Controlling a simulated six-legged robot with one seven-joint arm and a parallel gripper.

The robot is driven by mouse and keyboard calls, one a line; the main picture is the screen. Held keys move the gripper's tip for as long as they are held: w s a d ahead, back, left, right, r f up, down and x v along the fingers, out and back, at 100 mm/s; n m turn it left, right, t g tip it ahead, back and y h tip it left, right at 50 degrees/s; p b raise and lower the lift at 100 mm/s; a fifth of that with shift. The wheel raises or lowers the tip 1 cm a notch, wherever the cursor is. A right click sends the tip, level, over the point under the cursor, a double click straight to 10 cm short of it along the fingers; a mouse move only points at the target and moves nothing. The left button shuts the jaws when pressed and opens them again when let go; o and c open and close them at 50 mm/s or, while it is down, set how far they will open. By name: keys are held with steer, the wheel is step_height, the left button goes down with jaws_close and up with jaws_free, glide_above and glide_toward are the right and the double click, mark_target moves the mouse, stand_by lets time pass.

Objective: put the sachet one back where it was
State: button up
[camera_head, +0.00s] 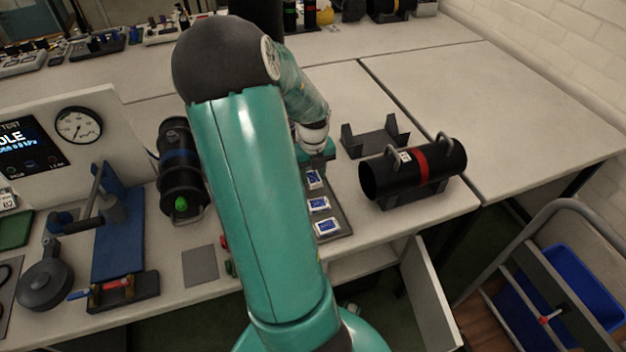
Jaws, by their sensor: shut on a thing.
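A dark narrow tray (343,229) lies on the bench right of my teal arm. Three white-and-blue sachets show in a row along it: a far sachet (315,179), a middle sachet (319,204) and a near sachet (326,226). I cannot read which is sachet one. My gripper (316,163) is at the far end of the tray, close to the far sachet. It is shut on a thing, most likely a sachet. Its fingertips and what they hold are largely hidden by my arm, and contact with the tray cannot be made out.
A black cylinder (448,160) with a red band and handles rests on a cradle to the right. An empty dark cradle (376,142) stands behind it. The bench top (500,100) at far right is clear.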

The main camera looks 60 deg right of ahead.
mark_target(313, 176)
steer(key=shift+f, duration=1.5)
steer(key=shift+f, duration=0.2)
steer(key=o, duration=1)
steer(key=shift+o, duration=0.2)
step_height(313, 176, up, 12)
steer(key=shift+r, duration=0.25)
